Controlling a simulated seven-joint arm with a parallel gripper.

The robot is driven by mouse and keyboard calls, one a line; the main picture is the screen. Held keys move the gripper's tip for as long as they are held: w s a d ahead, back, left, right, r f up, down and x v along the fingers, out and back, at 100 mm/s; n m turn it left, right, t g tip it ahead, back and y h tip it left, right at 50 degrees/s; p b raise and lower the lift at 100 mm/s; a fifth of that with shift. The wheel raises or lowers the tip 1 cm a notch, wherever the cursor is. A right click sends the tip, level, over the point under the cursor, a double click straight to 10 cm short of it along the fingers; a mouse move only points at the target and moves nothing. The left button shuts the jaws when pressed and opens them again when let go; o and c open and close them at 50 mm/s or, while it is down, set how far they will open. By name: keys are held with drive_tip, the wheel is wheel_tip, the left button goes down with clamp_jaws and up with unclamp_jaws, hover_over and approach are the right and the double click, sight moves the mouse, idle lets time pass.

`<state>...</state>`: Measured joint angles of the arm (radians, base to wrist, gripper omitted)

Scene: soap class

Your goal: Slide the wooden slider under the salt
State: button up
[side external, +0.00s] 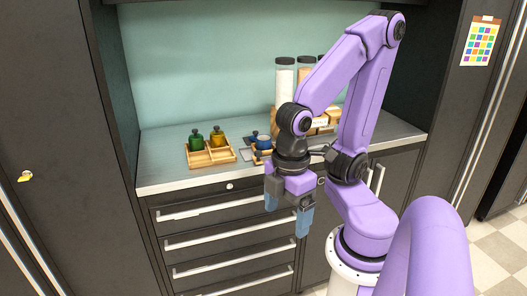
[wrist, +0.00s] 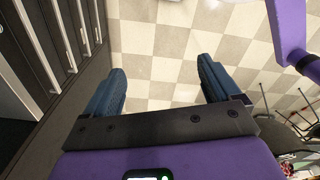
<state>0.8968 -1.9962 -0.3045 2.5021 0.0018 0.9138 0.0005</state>
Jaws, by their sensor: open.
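My gripper (side external: 287,210) is open and empty, with blue fingers pointing down in front of the drawers, below the counter top. In the wrist view its fingers (wrist: 162,78) are wide apart over the checkered floor. Tall clear jars (side external: 285,82) with dark lids stand at the back of the counter; the left one holds white contents. I cannot tell which container is the salt. Tan wooden pieces with small labels (side external: 320,121) stand around the jars, partly hidden by my arm. I cannot single out the wooden slider.
A wooden tray (side external: 221,157) with compartments holds a green bottle (side external: 196,140) and a yellow bottle (side external: 217,137). A blue cup (side external: 264,142) stands right of it. The left counter (side external: 160,165) is bare. Drawers with long handles (side external: 228,239) lie behind my gripper.

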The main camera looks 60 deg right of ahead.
idle(0.3)
drive_tip(key=shift+w+f, duration=0.1)
drive_tip(key=c, duration=0.7)
drive_tip(key=w+d+f+h, duration=0.1)
drive_tip(key=w, duration=0.1)
drive_tip(key=w+d+h, duration=0.1)
drive_tip(key=w+h, duration=0.1)
drive_tip(key=w+d+f+h, duration=0.1)
drive_tip(key=w, duration=0.1)
drive_tip(key=shift+w+d+f+h, duration=0.2)
drive_tip(key=shift+w+f+h, duration=0.1)
drive_tip(key=shift+h, duration=0.1)
drive_tip(key=shift+c, duration=0.3)
drive_tip(key=n+h, duration=0.5)
drive_tip(key=h, duration=0.9)
approach(257, 154)
drive_tip(key=d, duration=1.1)
drive_tip(key=shift+w+d+r, duration=0.15)
clamp_jaws()
